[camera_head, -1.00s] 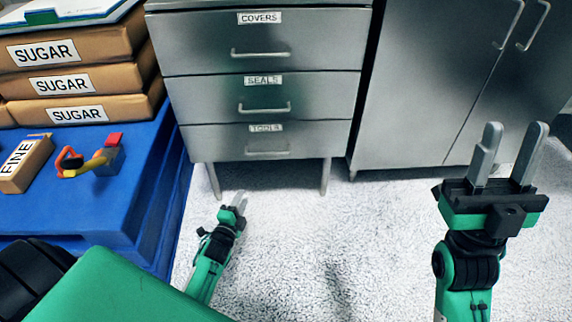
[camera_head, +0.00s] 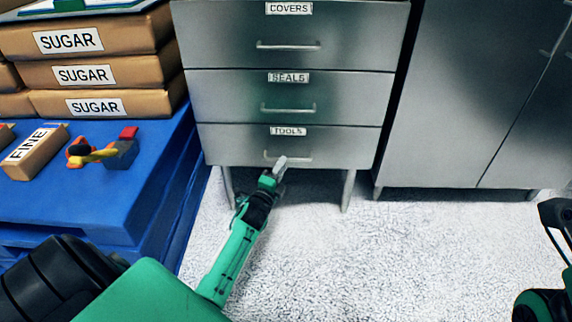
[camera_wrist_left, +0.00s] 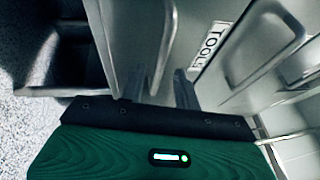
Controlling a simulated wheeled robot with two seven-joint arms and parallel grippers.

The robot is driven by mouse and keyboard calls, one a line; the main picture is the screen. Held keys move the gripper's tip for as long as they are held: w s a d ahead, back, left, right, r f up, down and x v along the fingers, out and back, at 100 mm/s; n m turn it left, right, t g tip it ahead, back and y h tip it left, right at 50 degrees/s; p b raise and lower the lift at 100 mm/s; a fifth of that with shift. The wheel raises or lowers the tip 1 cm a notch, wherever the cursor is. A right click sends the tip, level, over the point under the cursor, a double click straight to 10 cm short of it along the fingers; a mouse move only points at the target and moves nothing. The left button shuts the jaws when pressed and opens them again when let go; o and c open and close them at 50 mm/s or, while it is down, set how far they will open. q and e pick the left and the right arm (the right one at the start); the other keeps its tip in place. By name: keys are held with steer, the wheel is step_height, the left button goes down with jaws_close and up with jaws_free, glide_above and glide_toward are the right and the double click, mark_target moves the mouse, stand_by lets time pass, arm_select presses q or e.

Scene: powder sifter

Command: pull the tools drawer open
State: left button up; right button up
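The tools drawer (camera_head: 225,143) is the lowest grey drawer, labelled TOOLS, and it is shut flush with the cabinet. Its bar handle (camera_head: 301,158) is partly hidden by my left gripper (camera_head: 277,168), which reaches up to it from below. In the left wrist view the TOOLS label (camera_wrist_left: 210,45) is near, and the handle (camera_wrist_left: 166,40) runs down to my left gripper's fingers (camera_wrist_left: 161,90). The fingers stand apart, with the handle's lower part between or just in front of them; contact is not clear. My right gripper's fingers are out of view.
Above are the seals drawer (camera_head: 230,95) with its own handle (camera_head: 288,110) and the covers drawer (camera_head: 225,40). A blue pallet (camera_head: 95,215) with sugar bags (camera_head: 125,75) stands at left. A grey cupboard (camera_head: 450,110) is at right. The floor (camera_head: 400,250) in front is clear.

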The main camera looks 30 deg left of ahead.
arm_select(q)
steer(key=shift+b+x, duration=0.55)
steer(key=shift+x, duration=1.45)
jaws_close()
